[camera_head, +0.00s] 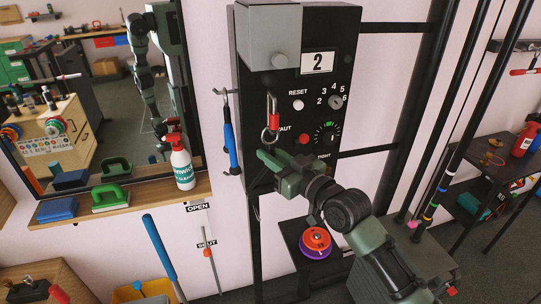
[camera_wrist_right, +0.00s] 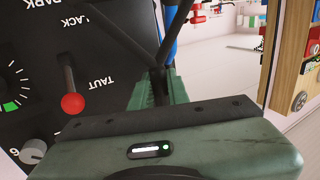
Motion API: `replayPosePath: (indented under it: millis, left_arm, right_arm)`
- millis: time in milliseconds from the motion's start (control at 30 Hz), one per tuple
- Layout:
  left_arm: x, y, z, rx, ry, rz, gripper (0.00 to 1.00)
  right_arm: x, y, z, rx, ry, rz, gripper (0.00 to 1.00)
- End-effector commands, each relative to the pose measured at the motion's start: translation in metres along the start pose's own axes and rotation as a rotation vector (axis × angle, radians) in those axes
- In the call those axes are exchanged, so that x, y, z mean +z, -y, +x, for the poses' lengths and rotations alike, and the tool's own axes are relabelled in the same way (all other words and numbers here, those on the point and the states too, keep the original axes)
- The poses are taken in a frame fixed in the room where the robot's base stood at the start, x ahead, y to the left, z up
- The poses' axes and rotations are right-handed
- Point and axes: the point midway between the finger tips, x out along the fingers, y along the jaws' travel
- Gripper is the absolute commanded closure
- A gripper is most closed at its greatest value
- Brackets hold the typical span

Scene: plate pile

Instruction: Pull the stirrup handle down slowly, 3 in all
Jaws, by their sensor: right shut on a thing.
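The black machine panel (camera_head: 290,80) stands upright at the centre of the head view, its counter (camera_head: 318,62) reading 2. A red clip (camera_head: 272,106) and a metal ring (camera_head: 269,136) hang at its front. My right gripper (camera_head: 270,160) is just below the ring, shut on the stirrup handle. In the right wrist view the handle's dark arms (camera_wrist_right: 176,25) run down between the gripper fingers (camera_wrist_right: 160,88); its grip is mostly hidden. My left gripper is not in view.
A red-knobbed lever (camera_head: 304,139) marked TAUT and a dial (camera_head: 327,135) are close to my right gripper. A blue-handled tool (camera_head: 231,146) hangs left of the panel. Black uprights (camera_head: 408,110) stand right.

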Motion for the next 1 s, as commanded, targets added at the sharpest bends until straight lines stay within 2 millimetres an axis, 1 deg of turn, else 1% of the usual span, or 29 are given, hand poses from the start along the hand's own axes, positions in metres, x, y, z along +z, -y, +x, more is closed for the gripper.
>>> replayPosePath:
  millis: [33,267,533,867,1000]
  left_arm:
    - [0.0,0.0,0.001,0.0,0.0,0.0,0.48]
    - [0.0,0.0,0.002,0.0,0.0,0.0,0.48]
    - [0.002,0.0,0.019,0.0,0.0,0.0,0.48]
    - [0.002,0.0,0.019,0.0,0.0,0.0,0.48]
    - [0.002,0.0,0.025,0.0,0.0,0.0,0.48]
  right_arm:
    - [0.007,0.001,0.0,-0.002,0.014,0.002,1.0]
    - [0.009,0.001,0.0,-0.002,0.015,0.002,1.0]
    - [0.031,0.001,0.0,-0.002,0.015,0.001,1.0]
    - [0.031,0.001,0.0,-0.002,0.014,0.002,1.0]
    - [0.039,0.001,0.0,-0.002,0.015,0.002,1.0]
